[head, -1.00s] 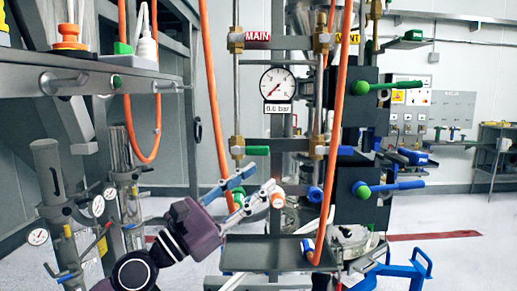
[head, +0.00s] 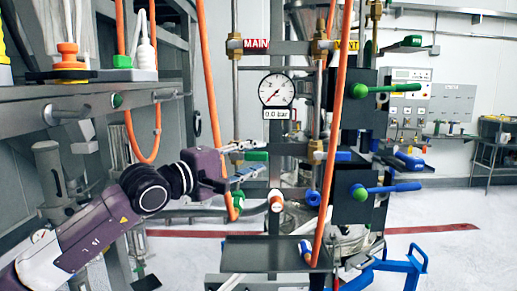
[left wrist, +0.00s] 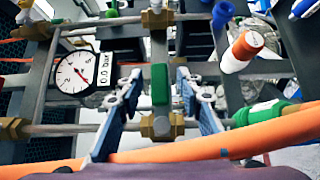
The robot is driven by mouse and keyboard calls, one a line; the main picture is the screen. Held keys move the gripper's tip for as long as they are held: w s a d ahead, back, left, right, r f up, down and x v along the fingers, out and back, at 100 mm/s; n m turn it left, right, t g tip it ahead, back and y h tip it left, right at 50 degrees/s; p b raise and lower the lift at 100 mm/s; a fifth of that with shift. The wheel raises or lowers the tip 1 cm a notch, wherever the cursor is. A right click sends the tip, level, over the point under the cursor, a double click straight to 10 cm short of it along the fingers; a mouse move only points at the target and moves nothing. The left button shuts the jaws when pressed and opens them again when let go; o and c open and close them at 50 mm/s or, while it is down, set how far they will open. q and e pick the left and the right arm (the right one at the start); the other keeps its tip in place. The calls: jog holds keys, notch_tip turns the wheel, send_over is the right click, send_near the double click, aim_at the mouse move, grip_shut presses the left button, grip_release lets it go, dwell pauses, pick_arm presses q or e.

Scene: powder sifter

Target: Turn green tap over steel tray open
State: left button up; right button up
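The green tap handle (head: 256,156) sits on a brass valve on the left pipe of the frame, above the steel tray (head: 277,241). In the left wrist view the green handle (left wrist: 160,84) stands in the middle, between the two blue-grey fingers. My left gripper (head: 262,158) is open, with one finger above and one below the handle in the head view. It shows again in the left wrist view (left wrist: 160,80), with gaps visible between both fingers and the handle. Contact is not visible. My right gripper is not in view.
A pressure gauge (head: 276,90) reading 0.0 bar hangs above the tap. A white tube with an orange end (head: 276,200) stands below right of my gripper. An orange hose (head: 330,140) runs down the right side. Other green handles (head: 370,89) and blue handles (head: 395,188) lie farther right.

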pick_arm(q)
jog(key=shift+x, duration=0.8)
grip_shut()
